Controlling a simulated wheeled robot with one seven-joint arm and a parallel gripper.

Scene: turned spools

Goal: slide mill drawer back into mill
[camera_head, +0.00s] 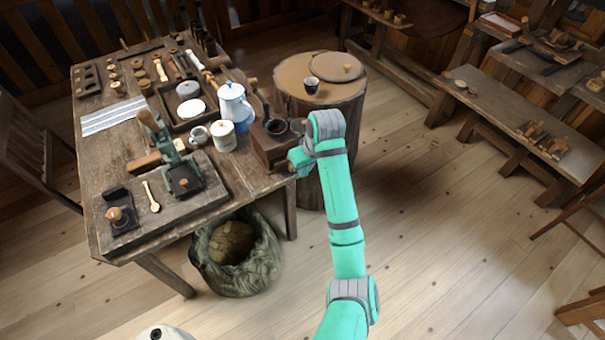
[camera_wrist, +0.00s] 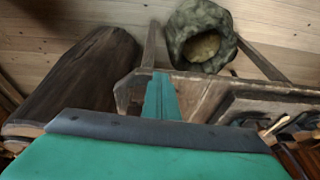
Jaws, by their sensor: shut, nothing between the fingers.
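The mill (camera_head: 268,150) is a dark brown wooden box with a round dark opening on top. It stands at the right edge of the worktable (camera_head: 240,187). My gripper (camera_head: 294,160) is at the mill's right side, close to its lower part; I cannot tell whether it touches. My forearm and wrist come in from the lower right. The drawer cannot be made out, as my gripper covers that side of the mill. In the wrist view, a green finger (camera_wrist: 160,97) points toward the table edge, and the mill is not recognisable there. The gripper is shut and holds nothing visible.
A tree-stump table (camera_head: 290,75) with a dark cup (camera_head: 311,85) stands behind my gripper. A white-and-blue pot (camera_head: 233,104) and a lidded canister (camera_head: 222,136) stand left of the mill. A rough hollow container (camera_head: 240,265) sits on the floor.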

